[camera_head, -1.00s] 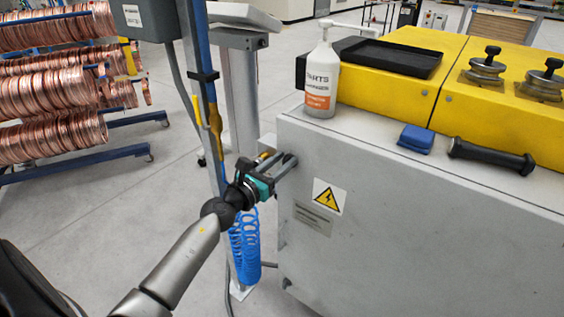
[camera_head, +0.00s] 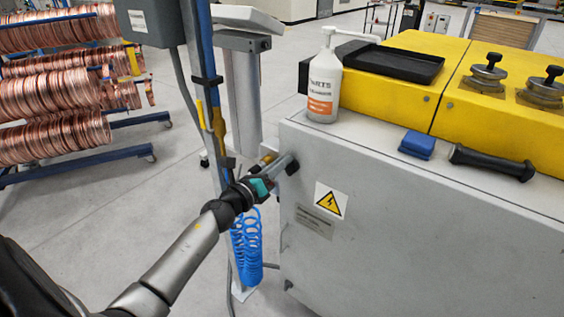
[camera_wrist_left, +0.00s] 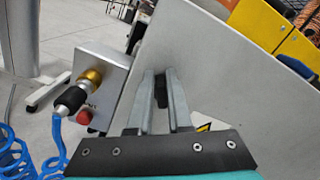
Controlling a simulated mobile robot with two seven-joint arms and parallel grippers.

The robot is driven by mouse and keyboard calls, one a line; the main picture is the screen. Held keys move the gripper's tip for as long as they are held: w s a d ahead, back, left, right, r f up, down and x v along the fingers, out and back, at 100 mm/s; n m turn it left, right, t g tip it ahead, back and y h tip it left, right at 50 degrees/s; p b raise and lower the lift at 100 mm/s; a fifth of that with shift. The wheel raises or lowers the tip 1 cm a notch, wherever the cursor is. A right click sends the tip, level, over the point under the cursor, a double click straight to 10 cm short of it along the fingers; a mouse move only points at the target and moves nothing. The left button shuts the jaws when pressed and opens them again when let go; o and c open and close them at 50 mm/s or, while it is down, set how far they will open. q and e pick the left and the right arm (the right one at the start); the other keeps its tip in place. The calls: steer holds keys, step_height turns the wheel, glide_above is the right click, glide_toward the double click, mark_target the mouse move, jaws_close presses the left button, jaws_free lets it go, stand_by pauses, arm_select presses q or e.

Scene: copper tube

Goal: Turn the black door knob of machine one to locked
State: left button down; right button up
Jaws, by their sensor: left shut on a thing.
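The machine with the grey cabinet door (camera_head: 400,230) fills the right of the head view. The black door knob (camera_wrist_left: 161,92) sits near the door's upper left edge. My left gripper (camera_head: 288,163) comes in from the left and is shut on the knob. In the left wrist view, the two grey fingers (camera_wrist_left: 160,78) stand on either side of the black knob, against the pale door face. The fingers partly cover the knob, and I cannot read any lock marking. My right gripper is in neither view.
A post with cables (camera_head: 208,110) and a coiled blue hose (camera_head: 246,240) stand close beside my left wrist. Copper coils (camera_head: 60,95) hang at the left.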

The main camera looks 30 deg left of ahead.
arm_select(q)
step_height(320, 180, down, 3)
steer(key=n+p, duration=0.1)
steer(key=n, duration=0.4)
steer(key=n+p, duration=0.1)
steer(key=n, duration=0.5)
steer(key=shift+a+r, duration=0.1)
steer(key=shift+r, duration=0.1)
steer(key=shift+n, duration=0.4)
steer(key=c, duration=0.8)
jaws_free()
steer(key=shift+r, duration=0.1)
steer(key=shift+c, duration=0.2)
steer(key=shift+r, duration=0.1)
steer(key=shift+a+p, duration=0.1)
steer(key=shift+p, duration=0.2)
steer(key=s+a+p, duration=0.1)
steer(key=s, duration=1.4)
